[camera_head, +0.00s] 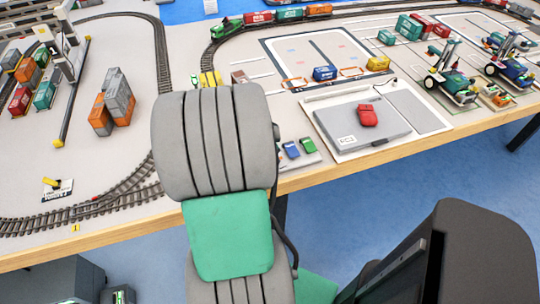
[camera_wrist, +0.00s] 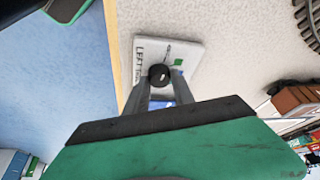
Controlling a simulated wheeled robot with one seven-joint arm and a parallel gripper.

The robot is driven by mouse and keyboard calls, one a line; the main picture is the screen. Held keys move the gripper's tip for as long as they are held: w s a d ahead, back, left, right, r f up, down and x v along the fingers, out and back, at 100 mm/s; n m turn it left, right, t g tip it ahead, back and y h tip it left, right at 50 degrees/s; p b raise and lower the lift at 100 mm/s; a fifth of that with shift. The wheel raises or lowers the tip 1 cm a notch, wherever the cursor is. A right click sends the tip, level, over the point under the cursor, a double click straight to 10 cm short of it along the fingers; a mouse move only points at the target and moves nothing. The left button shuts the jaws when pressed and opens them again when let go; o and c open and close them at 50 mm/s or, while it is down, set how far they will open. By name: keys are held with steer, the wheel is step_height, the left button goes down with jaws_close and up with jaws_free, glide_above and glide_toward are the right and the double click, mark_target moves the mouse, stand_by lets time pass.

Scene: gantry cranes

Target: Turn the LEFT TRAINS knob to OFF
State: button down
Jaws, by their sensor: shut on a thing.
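The LEFT TRAINS knob (camera_wrist: 158,74) is round and black with a small pale mark on its top. It stands on a white plate (camera_wrist: 190,50) with "LEFT" readable along one side and a green patch beside the knob. My gripper (camera_wrist: 161,80) is shut on the knob, one grey finger on each side of it. The rest of the lettering is too small or covered to read, so I cannot tell which setting the knob points to. In the head view my arm hides the knob and my gripper.
The table's wooden edge (camera_head: 400,142) runs close by. A grey box with a red handle (camera_head: 367,115) sits right of my arm. A yellow lever (camera_head: 57,185) on a small plate and curved tracks (camera_head: 95,208) lie to the left. Model cranes (camera_head: 455,80) stand at the right.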

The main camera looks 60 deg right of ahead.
steer(key=c, duration=1.1)
jaws_free()
steer(key=v, duration=0.7)
steer(key=shift+w+a+r, duration=0.1)
steer(key=shift+a+r, duration=0.1)
steer(key=shift+r, duration=0.15)
